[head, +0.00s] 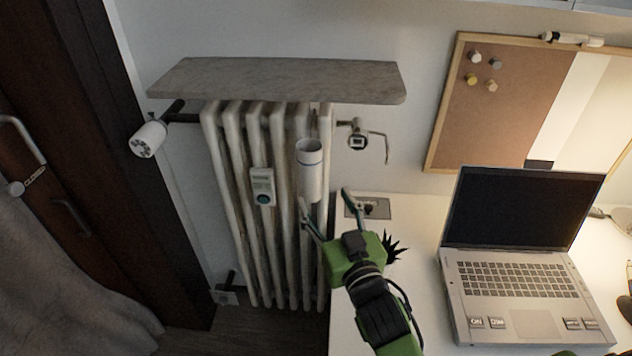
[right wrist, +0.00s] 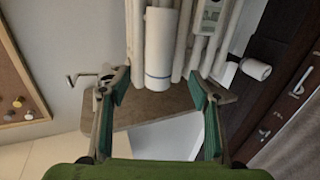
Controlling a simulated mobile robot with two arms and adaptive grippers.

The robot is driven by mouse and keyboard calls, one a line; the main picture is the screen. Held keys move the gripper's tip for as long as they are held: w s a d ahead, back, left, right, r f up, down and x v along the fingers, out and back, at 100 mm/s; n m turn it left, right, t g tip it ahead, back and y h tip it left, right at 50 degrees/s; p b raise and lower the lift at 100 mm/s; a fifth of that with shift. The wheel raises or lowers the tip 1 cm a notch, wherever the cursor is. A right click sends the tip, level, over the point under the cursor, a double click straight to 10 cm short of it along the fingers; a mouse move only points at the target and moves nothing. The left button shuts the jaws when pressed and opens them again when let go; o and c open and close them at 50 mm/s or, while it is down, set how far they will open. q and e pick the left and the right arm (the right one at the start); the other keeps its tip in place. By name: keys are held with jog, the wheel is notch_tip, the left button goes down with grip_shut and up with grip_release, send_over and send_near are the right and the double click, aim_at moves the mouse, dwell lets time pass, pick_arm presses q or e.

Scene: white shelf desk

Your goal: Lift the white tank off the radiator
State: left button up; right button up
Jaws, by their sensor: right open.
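The white tank (head: 309,172) is an upright open-topped cylinder with a thin blue band near its rim, hanging against the front of the ribbed radiator (head: 237,180). It also shows in the right wrist view (right wrist: 160,42), lined up between the two fingers but beyond their tips. My right gripper (head: 325,199) is open and empty, just below and right of the tank in the head view. Its green-padded fingers show spread in the right wrist view (right wrist: 157,84). No contact with the tank shows. My left gripper is not in view.
A stone shelf (head: 280,80) juts over the radiator. A heat meter (head: 263,186) sits on the ribs left of the tank, and a valve (head: 358,141) is at right. The desk (head: 400,225) with an open laptop (head: 522,250) stands right.

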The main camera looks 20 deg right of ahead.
aim_at(313, 176)
jog(key=w+p, duration=0.1)
jog(key=w, duration=1)
jog(key=c, duration=1.5)
jog(key=shift+o, duration=0.2)
jog(key=shift+r, duration=0.15)
